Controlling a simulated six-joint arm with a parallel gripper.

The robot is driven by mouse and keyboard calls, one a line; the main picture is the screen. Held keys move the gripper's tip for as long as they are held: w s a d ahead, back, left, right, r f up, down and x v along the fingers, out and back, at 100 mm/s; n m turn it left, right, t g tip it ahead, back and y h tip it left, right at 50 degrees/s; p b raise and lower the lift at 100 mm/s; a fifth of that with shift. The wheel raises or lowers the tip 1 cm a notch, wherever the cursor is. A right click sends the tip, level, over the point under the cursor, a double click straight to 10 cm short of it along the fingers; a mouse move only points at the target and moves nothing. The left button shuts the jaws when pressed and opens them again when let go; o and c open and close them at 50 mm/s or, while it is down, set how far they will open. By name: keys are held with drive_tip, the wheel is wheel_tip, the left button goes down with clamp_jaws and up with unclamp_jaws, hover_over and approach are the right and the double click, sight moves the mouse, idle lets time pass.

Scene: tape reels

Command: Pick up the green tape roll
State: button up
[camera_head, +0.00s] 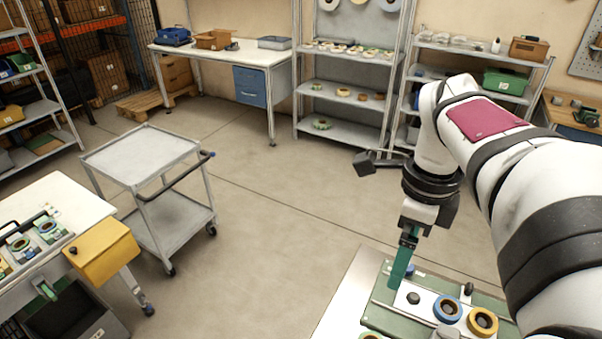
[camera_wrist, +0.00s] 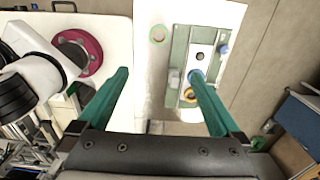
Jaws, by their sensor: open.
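A green tape roll (camera_wrist: 158,34) lies flat on the white tabletop (camera_wrist: 155,85), beside the left edge of the green tray (camera_wrist: 181,50) in the wrist view. In the head view a green roll (camera_head: 370,335) shows at the bottom edge, mostly cut off. My gripper (camera_wrist: 158,74) is open and empty, its two teal fingers spread wide. In the head view my gripper (camera_head: 397,280) points down over the tray's far left part; one finger hides the other. The green roll is ahead of the fingertips in the wrist view, apart from them.
The tray holds a blue roll (camera_head: 447,310), a yellow-orange roll (camera_head: 482,322), a black knob (camera_head: 413,298) and other small parts. A blue item (camera_wrist: 223,49) stands at the tray's right side. A grey cart (camera_head: 140,155) and shelves (camera_head: 345,95) stand farther off.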

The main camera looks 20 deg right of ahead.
drive_tip(key=s+a+f+n, duration=0.2)
drive_tip(key=s+a+n, duration=0.1)
drive_tip(key=a+n, duration=0.3)
drive_tip(key=s+a+f+n+y, duration=0.1)
drive_tip(key=s+a+f+n, duration=0.1)
drive_tip(key=a+n, duration=0.4)
drive_tip(key=shift+s, duration=0.7)
drive_tip(key=s+a+f+n, duration=0.1)
drive_tip(key=s+a+n, duration=0.1)
drive_tip(key=n, duration=0.1)
drive_tip(key=s+a+f+n, duration=0.2)
drive_tip(key=n, duration=0.1)
drive_tip(key=s+a+f+n, duration=0.1)
drive_tip(key=s+f+n, duration=0.1)
drive_tip(key=s+n, duration=0.1)
drive_tip(key=shift+a+n+y, duration=0.3)
drive_tip(key=shift+a+y, duration=0.1)
drive_tip(key=shift+c, duration=0.9)
drive_tip(key=w+d+f+m+h, duration=0.1)
drive_tip(key=w+d+f+m, duration=0.2)
drive_tip(key=w+d+m, duration=0.5)
drive_tip(key=w+d+f+m+h, duration=0.1)
drive_tip(key=w+d+f+m, duration=0.35)
drive_tip(key=d, duration=0.55)
drive_tip(key=shift+m, duration=0.45)
drive_tip(key=f, duration=1.4)
drive_tip(key=shift+w+a+f, duration=0.1)
drive_tip(key=shift+w+f, duration=0.1)
drive_tip(key=shift+w, duration=0.05)
